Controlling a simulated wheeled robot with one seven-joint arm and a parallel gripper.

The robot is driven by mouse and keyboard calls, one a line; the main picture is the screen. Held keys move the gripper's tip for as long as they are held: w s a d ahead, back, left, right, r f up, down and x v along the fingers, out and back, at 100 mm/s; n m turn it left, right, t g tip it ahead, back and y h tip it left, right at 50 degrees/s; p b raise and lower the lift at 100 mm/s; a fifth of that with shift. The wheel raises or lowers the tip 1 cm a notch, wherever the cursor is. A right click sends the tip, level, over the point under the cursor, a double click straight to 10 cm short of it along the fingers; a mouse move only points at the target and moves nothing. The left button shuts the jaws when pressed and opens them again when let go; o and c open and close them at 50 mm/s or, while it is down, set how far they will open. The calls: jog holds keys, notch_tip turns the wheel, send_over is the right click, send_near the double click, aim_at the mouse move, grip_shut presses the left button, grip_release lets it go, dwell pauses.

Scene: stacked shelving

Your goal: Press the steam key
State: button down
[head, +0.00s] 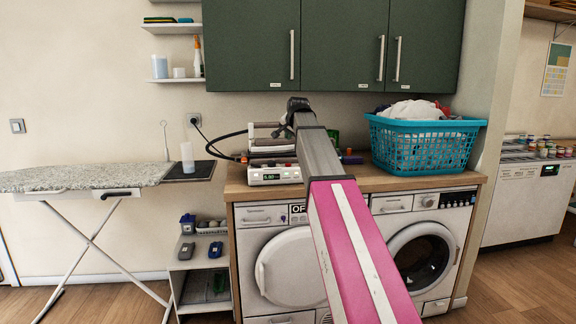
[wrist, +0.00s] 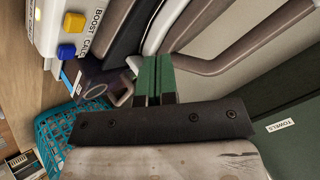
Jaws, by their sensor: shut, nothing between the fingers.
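The white steam station (head: 275,176) stands on the wooden counter, with a lit green display and small keys too small to read. In the wrist view its panel (wrist: 47,28) is at the upper left, with a yellow key (wrist: 74,22), a blue key (wrist: 66,51) and the printed words BOOST and CALC. No key labelled steam can be read. My gripper (wrist: 154,62) is shut and empty, its green fingers close together, to the right of the panel and apart from these keys. In the head view my arm hides part of the station's right side.
A teal laundry basket (head: 424,146) stands on the counter (head: 362,179) to the right. Green cupboards (head: 345,45) hang above. A black hose (head: 228,138) loops left of the station. An ironing board (head: 85,175) stands at the left, and washing machines are below.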

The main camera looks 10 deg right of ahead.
jog(key=shift+f, duration=4.3)
jog(key=shift+f, duration=0.4)
jog(key=shift+f, duration=0.45)
jog(key=shift+r, duration=0.9)
jog(key=shift+r, duration=2.5)
